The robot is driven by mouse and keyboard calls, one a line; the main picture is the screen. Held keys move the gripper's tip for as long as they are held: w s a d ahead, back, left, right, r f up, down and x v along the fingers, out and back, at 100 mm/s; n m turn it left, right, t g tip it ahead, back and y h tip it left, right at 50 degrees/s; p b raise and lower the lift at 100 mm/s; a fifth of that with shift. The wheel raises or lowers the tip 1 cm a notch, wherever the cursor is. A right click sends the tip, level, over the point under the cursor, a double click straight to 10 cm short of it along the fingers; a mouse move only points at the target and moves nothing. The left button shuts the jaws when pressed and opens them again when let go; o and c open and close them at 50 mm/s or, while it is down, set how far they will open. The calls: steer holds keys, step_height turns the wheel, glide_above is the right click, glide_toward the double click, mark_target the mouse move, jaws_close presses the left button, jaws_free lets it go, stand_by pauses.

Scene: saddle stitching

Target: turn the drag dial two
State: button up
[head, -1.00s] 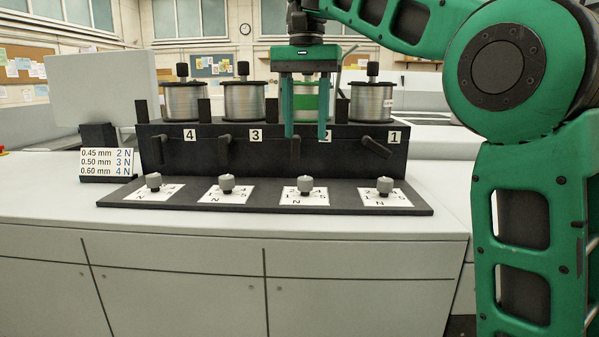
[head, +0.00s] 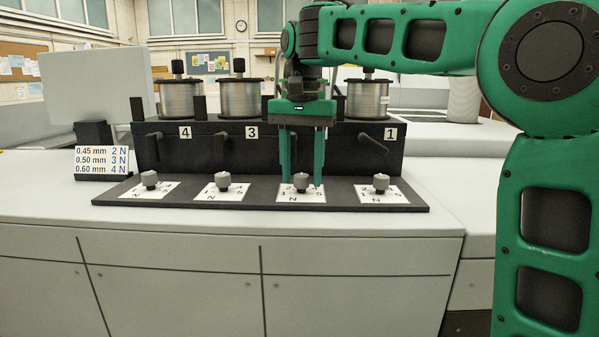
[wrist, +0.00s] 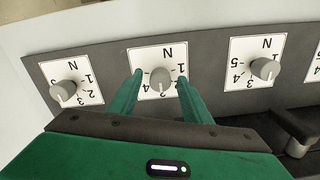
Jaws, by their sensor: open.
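Drag dial two is a small grey knob (head: 301,181) on a white numbered card (head: 311,198), second from the right on the dark base. My gripper (head: 302,182) points down at it with its green fingers open. In the wrist view the knob (wrist: 160,78) sits between the two fingertips (wrist: 160,76), one on each side, with a gap visible. A pale pointer mark on the knob faces the lower edge of that view. The station 2 label is hidden behind my gripper.
Similar dials stand on either side: dial one (head: 381,182), dial three (head: 222,180) and dial four (head: 149,179). Behind them is a dark block (head: 225,157) with levers and wire spools (head: 240,98). A tension chart (head: 102,160) stands at left.

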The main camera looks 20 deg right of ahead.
steer(key=c, duration=1)
steer(key=shift+c, duration=0.2)
steer(key=shift+n, duration=0.3)
steer(key=n, duration=0.9)
steer(key=shift+d+r, duration=0.1)
